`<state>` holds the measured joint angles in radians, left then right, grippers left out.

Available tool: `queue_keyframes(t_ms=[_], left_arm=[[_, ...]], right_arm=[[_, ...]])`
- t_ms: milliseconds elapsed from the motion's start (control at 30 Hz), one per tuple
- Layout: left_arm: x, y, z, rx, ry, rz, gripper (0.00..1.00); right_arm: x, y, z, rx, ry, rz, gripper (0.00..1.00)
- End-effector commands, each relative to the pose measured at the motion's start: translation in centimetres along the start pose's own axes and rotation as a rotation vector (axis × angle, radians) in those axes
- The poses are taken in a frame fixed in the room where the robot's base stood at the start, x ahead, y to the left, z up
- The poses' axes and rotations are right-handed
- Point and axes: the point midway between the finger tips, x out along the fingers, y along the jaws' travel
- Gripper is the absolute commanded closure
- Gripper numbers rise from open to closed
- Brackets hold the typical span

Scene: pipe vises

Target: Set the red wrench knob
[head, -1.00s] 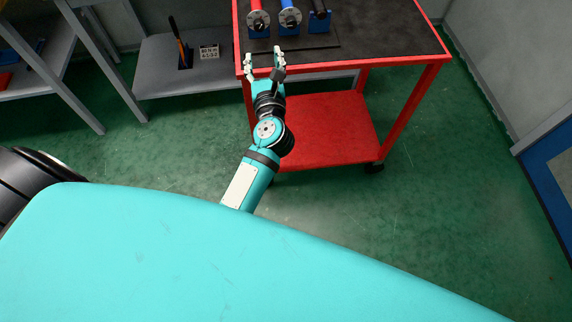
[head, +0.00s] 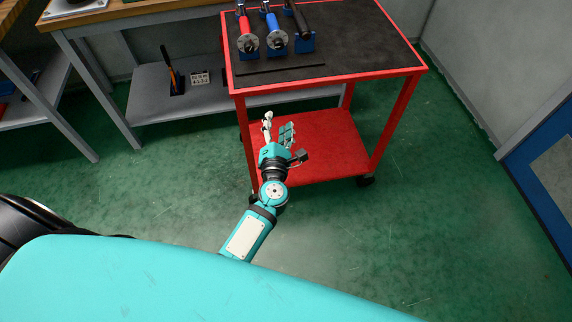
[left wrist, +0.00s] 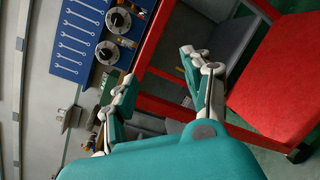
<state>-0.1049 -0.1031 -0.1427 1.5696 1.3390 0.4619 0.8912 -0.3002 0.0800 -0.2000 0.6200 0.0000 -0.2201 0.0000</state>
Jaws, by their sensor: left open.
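A red wrench-like tool with a round metal knob end (head: 248,43) lies in a blue holder on the black top of the red cart. A blue one (head: 276,41) and a black one (head: 303,35) lie beside it to the right. My left gripper (head: 279,121) is open and empty, in front of the cart and lower than its top in the picture, apart from the tools. In the left wrist view the open fingers (left wrist: 160,88) frame the red cart edge. My right gripper is not in view.
The red cart (head: 330,83) has a lower red shelf (head: 325,150) behind my left gripper. A grey bench shelf (head: 150,100) with small items stands left of the cart. A blue panel with wrenches (left wrist: 75,40) shows in the left wrist view. Green floor at the right is open.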

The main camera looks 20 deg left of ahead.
Motion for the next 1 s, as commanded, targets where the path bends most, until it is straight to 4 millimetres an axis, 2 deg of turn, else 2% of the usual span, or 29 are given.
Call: queue_keyframes(t_ms=[300, 600, 800, 1000], left_arm=[[-1.9, -5.4, -2.9, 0.348, -0.053, -0.14, 0.5], [-3.9, -9.3, -5.5, 0.596, -0.107, -0.252, 0.5], [-4.7, -10.4, -6.4, 0.67, -0.126, -0.286, 0.5], [-4.8, -10.6, -6.5, 0.681, -0.129, -0.292, 0.5]], right_arm=[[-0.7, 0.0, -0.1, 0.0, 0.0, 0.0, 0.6], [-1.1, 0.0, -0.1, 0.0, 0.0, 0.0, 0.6], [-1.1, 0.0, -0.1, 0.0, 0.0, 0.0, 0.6], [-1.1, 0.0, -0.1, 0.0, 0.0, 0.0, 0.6]])
